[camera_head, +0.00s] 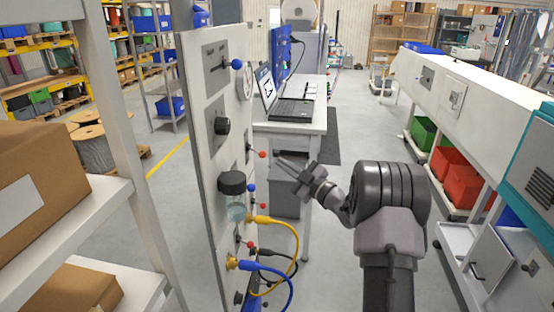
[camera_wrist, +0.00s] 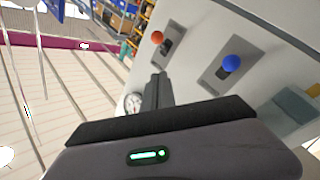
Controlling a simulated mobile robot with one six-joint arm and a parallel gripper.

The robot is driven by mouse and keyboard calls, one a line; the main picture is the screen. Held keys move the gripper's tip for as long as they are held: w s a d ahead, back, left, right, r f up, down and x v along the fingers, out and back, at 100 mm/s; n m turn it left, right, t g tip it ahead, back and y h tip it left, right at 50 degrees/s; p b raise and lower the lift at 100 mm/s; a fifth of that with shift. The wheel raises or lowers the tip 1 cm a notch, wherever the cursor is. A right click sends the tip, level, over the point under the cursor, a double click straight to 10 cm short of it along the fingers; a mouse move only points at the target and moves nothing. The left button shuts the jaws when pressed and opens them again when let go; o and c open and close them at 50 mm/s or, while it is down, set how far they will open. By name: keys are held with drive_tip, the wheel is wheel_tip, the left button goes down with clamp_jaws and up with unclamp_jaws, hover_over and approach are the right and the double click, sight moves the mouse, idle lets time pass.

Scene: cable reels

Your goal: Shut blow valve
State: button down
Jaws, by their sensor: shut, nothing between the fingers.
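A pale upright panel (camera_head: 205,160) stands left of my gripper in the head view and carries several small ball-ended levers. A red ball (camera_head: 262,154) is just left of my fingertips, with a blue ball (camera_head: 251,187) below it. In the wrist view, an orange-red ball lever (camera_wrist: 157,38) on a grey plate lies just beyond my fingertips, and a blue ball lever (camera_wrist: 232,62) on another plate is to the right. I cannot tell which lever is the blow valve. My gripper (camera_head: 280,161) is shut and empty, apart from the levers; its fingers also show in the wrist view (camera_wrist: 158,78).
A jar with a black lid (camera_head: 232,182) and yellow and blue hoses (camera_head: 285,222) stick out from the panel. A laptop (camera_head: 288,108) stands on a table (camera_head: 300,125) behind. A shelf with boxes (camera_head: 30,185) is at left. The floor right of the table is clear.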

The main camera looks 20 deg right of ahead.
drive_tip(key=v, duration=0.4)
drive_tip(key=shift+s+r, duration=0.2)
drive_tip(key=shift+s, duration=0.1)
